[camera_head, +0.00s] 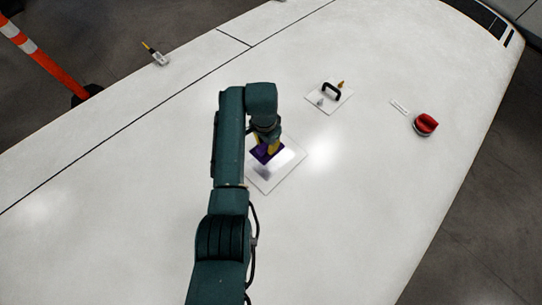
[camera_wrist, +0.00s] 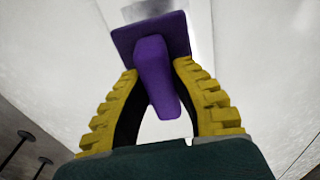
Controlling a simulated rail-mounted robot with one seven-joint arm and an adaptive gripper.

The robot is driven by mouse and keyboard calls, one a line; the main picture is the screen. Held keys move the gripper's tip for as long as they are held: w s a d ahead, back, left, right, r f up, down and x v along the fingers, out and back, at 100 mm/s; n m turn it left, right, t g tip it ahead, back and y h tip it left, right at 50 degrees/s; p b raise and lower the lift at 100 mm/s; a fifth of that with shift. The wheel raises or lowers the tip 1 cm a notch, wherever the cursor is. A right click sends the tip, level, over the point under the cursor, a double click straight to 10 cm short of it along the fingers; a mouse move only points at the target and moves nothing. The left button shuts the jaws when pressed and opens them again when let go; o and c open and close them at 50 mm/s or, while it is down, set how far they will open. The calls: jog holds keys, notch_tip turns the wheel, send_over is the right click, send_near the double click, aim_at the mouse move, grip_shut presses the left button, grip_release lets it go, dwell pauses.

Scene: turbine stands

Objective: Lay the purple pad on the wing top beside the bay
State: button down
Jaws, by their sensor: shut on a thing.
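My gripper (camera_head: 268,144) is over the white wing top (camera_head: 130,195), with its yellow fingers pointing down. It is shut on the purple pad (camera_head: 262,155), a flat dark purple plate with a raised grip. In the wrist view the two fingers (camera_wrist: 157,70) close on the sides of the grip, and the pad's plate (camera_wrist: 122,40) shows beyond them. The pad is over a pale, shiny square (camera_head: 285,165) in the wing top, which appears to be the bay. The gripper and pad cover part of the square. I cannot tell how high the pad is above it.
A white panel with a black handle (camera_head: 331,90) lies behind to the right, with small items on it. A red rounded object (camera_head: 425,124) and a pale strip (camera_head: 399,107) lie further right. A yellow-tipped tool (camera_head: 155,54) is near the left edge. Wing top left of my arm is clear.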

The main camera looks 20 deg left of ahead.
notch_tip(320, 180, up, 10)
jog(key=shift+f, duration=0.1)
dwell(0.5)
